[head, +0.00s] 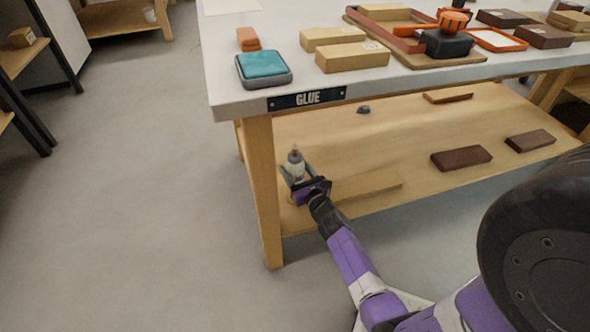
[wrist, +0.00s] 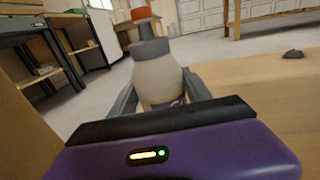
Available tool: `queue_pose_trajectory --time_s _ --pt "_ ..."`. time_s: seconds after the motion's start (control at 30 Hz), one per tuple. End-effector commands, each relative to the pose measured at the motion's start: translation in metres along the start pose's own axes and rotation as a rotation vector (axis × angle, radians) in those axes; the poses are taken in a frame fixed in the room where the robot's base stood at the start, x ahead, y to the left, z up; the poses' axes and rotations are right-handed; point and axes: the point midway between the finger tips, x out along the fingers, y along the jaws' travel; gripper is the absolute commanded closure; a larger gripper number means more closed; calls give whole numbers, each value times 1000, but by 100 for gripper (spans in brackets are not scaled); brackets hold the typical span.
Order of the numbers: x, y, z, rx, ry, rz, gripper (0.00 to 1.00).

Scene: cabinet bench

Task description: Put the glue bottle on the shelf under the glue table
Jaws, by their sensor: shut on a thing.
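The glue bottle (head: 295,167) is pale with a grey neck and an orange-red tip. It also shows in the wrist view (wrist: 157,78). My gripper (head: 297,172) is shut on the bottle, with a grey finger on each side of it. The bottle is upright or nearly so over the left front part of the wooden lower shelf (head: 330,145). Its base is hidden behind my gripper, so I cannot tell whether it touches the shelf. The glue table (head: 225,85) stands above, with a dark GLUE sign (head: 307,98) on its front edge.
A wooden leg (head: 262,190) stands just left of my gripper. A flat plank (head: 368,187) lies right of it on the shelf. Dark brown blocks (head: 461,158) lie farther right, and a small grey lump (head: 364,109) lies farther back. The shelf middle is clear.

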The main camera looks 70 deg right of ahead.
Motion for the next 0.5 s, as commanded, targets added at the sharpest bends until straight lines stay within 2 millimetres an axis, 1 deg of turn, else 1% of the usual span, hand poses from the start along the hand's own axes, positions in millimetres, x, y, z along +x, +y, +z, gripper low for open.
queue_pose_trajectory --time_s 0.07,0.1,0.17,0.2,0.5 --pt "1 0 0 0 -5 1 100" --pt "0 0 -2 0 1 0 35" --pt "0 0 -2 0 1 0 23" --pt "0 0 -2 0 1 0 21" --pt "0 0 -1 0 1 0 21"
